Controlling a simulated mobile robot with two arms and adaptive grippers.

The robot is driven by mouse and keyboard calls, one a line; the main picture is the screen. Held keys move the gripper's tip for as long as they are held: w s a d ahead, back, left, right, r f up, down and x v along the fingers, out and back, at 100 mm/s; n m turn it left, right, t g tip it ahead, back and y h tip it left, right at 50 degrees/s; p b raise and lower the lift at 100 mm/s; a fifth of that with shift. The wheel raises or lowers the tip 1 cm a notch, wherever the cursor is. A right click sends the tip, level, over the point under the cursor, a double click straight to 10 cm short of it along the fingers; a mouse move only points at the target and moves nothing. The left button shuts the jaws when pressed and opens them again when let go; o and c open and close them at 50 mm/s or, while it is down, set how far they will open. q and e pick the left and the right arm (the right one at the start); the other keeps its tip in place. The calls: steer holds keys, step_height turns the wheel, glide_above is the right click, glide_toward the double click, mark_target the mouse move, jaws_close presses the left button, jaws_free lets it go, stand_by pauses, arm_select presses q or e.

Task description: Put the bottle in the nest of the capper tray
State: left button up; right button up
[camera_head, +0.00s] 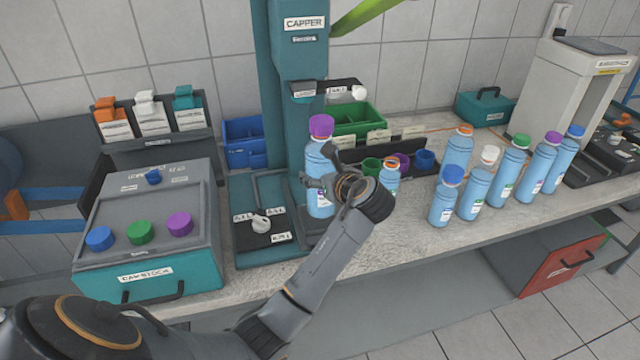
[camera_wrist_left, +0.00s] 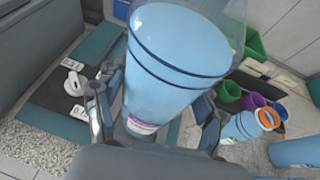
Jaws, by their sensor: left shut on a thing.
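The bottle is upright beside the capper column, over or at the right part of the capper tray (camera_head: 238,250). In the left wrist view the bottle (camera_wrist_left: 178,60) stands between the two fingers (camera_wrist_left: 155,125). The tray (camera_wrist_left: 65,128) shows to its left, with a dark plate and a white knob. The nest is not clearly visible, and I cannot tell whether the bottle's base touches anything.
The teal capper column (camera_head: 300,110) rises behind the tray. A cap block (camera_head: 150,255) with coloured caps stands left. An orange-capped small bottle (camera_head: 389,178) and coloured cups (camera_head: 400,162) stand right of the gripper. Several capped blue bottles (camera_head: 510,170) stand farther right. Bare counter (camera_head: 400,225) lies in front.

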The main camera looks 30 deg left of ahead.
arm_select(q)
steer(key=shift+w+a+f, duration=0.1)
steer(key=shift+a+f, duration=0.05)
steer(key=shift+a, duration=0.05)
step_height(320, 180, down, 3)
steer(key=shift+a+f+p, duration=0.15)
steer(key=shift+f+p, duration=0.05)
steer(key=shift+p, duration=0.15)
steer(key=o, duration=1.8)
steer(key=shift+f, duration=0.15)
steer(key=b+v, duration=0.1)
steer(key=v, duration=1.1)
